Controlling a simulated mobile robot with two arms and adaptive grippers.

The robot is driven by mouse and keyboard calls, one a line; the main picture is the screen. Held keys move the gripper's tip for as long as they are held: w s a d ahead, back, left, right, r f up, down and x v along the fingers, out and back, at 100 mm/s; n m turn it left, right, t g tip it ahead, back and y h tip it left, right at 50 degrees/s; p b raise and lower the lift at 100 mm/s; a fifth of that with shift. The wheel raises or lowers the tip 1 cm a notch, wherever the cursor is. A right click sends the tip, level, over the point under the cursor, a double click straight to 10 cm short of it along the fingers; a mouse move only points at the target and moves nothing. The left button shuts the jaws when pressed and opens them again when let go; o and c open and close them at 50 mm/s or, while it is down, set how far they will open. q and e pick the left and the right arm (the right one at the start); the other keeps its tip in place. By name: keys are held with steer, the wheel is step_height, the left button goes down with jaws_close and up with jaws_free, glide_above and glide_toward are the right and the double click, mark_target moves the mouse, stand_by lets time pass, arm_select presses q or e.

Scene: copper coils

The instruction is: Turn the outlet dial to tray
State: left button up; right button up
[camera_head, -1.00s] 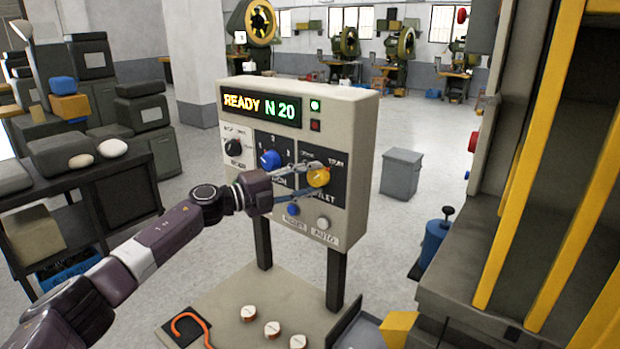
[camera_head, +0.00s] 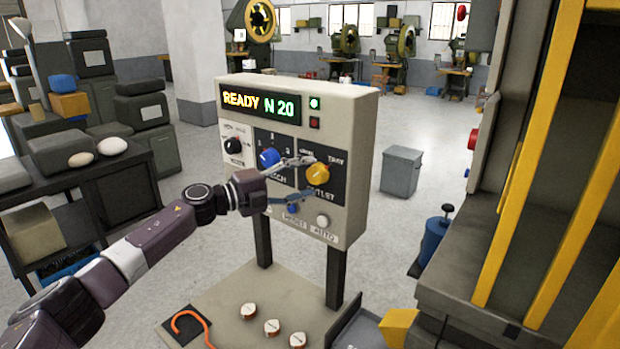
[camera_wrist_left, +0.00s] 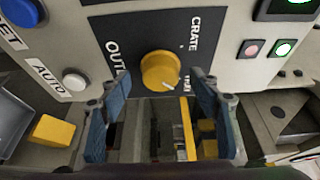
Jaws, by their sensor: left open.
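The yellow outlet dial (camera_head: 317,173) sits on a dark plate at the right of the control panel (camera_head: 355,150). In the left wrist view the dial (camera_wrist_left: 160,70) shows a short white mark pointing toward the lower right, near the partly covered TRAY label; CRATE stands above it. My left gripper (camera_head: 301,178) is open just in front of the dial, to its left in the head view. In the left wrist view its blue-padded fingers (camera_wrist_left: 160,86) stand apart on either side below the dial, with nothing between them. My right gripper is not in view.
A blue knob (camera_head: 268,157) and a black knob (camera_head: 233,146) sit left of the dial. A blue button (camera_head: 292,208) and a white button (camera_head: 323,220) are below it. The display (camera_head: 260,104) reads READY N 20. A yellow-barred frame stands at the right.

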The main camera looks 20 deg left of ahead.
arm_select(q)
steer(key=v, duration=1)
steer(key=shift+s+a, duration=0.15)
steer(key=shift+s, duration=0.1)
